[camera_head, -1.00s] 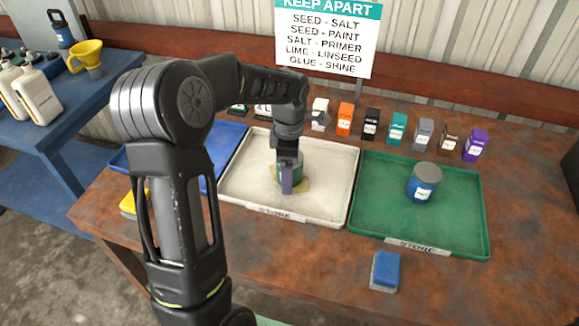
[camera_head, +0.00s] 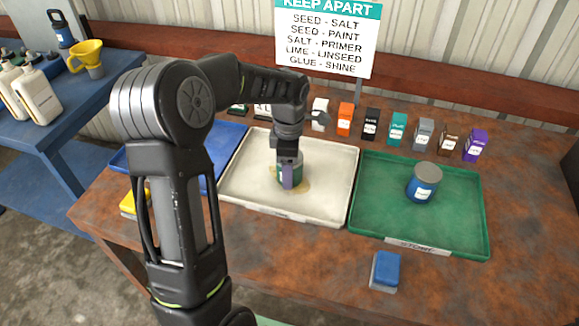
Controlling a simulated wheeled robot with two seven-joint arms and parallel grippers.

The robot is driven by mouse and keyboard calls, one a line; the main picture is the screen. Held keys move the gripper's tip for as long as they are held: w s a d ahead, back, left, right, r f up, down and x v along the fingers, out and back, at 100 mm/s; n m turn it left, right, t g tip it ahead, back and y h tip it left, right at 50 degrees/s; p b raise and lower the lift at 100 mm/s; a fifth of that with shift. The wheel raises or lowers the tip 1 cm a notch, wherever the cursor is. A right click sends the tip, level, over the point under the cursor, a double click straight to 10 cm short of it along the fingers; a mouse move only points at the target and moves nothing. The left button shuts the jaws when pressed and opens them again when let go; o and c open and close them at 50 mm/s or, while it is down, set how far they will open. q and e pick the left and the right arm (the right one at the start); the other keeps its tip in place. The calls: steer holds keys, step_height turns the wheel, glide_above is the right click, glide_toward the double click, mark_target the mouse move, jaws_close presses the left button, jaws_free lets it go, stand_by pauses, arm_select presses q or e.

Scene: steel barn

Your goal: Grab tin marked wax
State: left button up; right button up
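A green tin (camera_head: 297,168) is at the middle of the white tray (camera_head: 250,200), partly covered by my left gripper (camera_head: 289,172). The gripper points down with one finger against the near side of the tin; the far finger is hidden. It appears shut on the tin, whose label I cannot read. A blue tin (camera_head: 423,186) with a grey lid and white label stands upright in the green tray (camera_head: 380,215); its label is too small to read. My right gripper is not in view.
Several small coloured cartons (camera_head: 397,128) stand in a row behind the trays. A blue box (camera_head: 385,270) lies near the table's front edge. A blue tray (camera_head: 222,150) is behind my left arm. A KEEP APART sign (camera_head: 326,38) stands at the back.

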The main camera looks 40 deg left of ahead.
arm_select(q)
steer(key=shift+c, duration=0.2)
steer(key=shift+w+r, duration=0.1)
steer(key=shift+r, duration=0.4)
step_height(320, 180, up, 9)
steer(key=shift+r+b, duration=0.1)
steer(key=shift+b, duration=0.4)
